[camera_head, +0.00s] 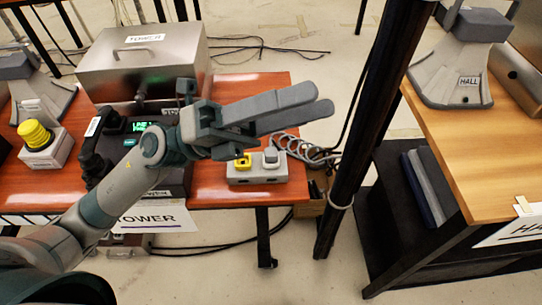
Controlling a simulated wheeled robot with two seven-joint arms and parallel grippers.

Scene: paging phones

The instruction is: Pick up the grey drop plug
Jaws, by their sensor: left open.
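The grey drop plug (270,156) sits upright on the right half of a small grey socket block (258,178), at the right end of the red-brown table. A yellow piece (243,161) sits beside it on the block's left half. My left gripper (319,100) reaches in from the left, above the table. Its long grey fingers point right, are open and show nothing between them. They appear above and behind the plug in the picture, apart from it. My right gripper is not in view.
A coiled grey cable (312,152) lies right of the block. A dark post (362,125) stands between the tables. A steel box (146,66), a dark console and a yellow-knobbed unit (36,140) occupy the left table (212,190). The HALL phone (462,72) is on the right table.

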